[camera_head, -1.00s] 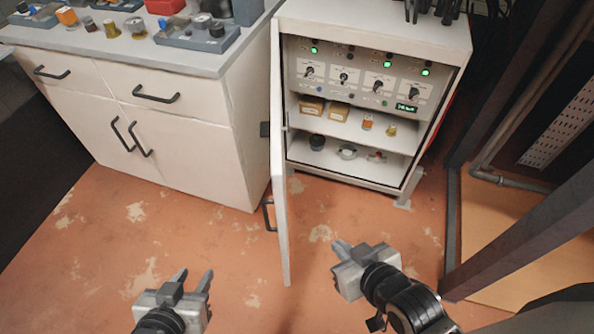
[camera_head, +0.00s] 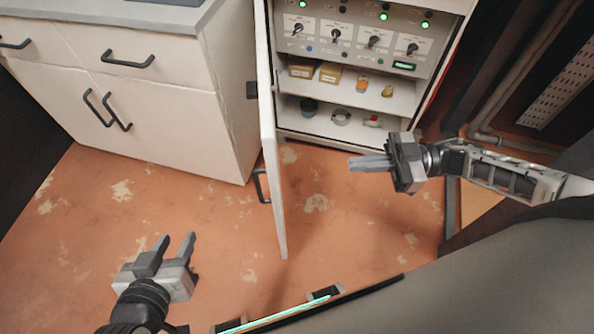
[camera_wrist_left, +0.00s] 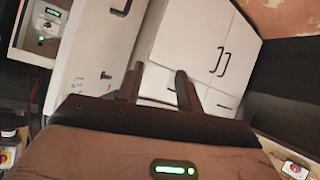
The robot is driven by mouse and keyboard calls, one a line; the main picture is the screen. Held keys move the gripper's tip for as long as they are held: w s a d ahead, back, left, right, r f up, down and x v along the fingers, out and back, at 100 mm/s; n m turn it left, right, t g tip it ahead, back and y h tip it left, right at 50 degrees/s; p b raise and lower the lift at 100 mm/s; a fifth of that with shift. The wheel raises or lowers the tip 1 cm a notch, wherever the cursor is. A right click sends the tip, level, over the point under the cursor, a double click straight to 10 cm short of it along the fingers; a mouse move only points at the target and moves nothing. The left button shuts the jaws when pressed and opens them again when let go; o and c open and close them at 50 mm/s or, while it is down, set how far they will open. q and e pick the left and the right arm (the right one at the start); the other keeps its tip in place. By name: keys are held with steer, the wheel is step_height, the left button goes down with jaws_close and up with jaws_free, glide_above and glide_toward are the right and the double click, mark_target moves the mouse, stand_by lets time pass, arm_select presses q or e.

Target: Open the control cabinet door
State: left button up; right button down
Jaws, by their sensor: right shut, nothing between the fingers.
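The control cabinet (camera_head: 360,75) stands at the top centre of the head view with its inside showing. Its white door (camera_head: 271,165) stands swung well out toward me, seen nearly edge-on. The black door handle (camera_head: 260,186) is on the door's left, outer face. My right gripper (camera_head: 355,163) is shut and empty, to the right of the door on its inner side, in front of the cabinet opening and apart from the door. My left gripper (camera_head: 178,243) is open and empty over the floor, left of the door and apart from it. Its fingers also show in the left wrist view (camera_wrist_left: 158,88).
A white drawer cabinet (camera_head: 160,100) with black handles stands left of the door. The control cabinet holds switches, green lights and shelves with small parts. Dark posts and pipes (camera_head: 500,85) are at the right. The orange floor (camera_head: 330,220) before the cabinet is clear.

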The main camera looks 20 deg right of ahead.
arm_select(q)
steer(key=shift+a+r+p, duration=0.2)
steer(key=shift+r+p, duration=0.1)
steer(key=shift+p, duration=0.8)
arm_select(e)
steer(key=x, duration=1.3)
steer(key=shift+s+g, duration=0.3)
steer(key=shift+a, duration=0.1)
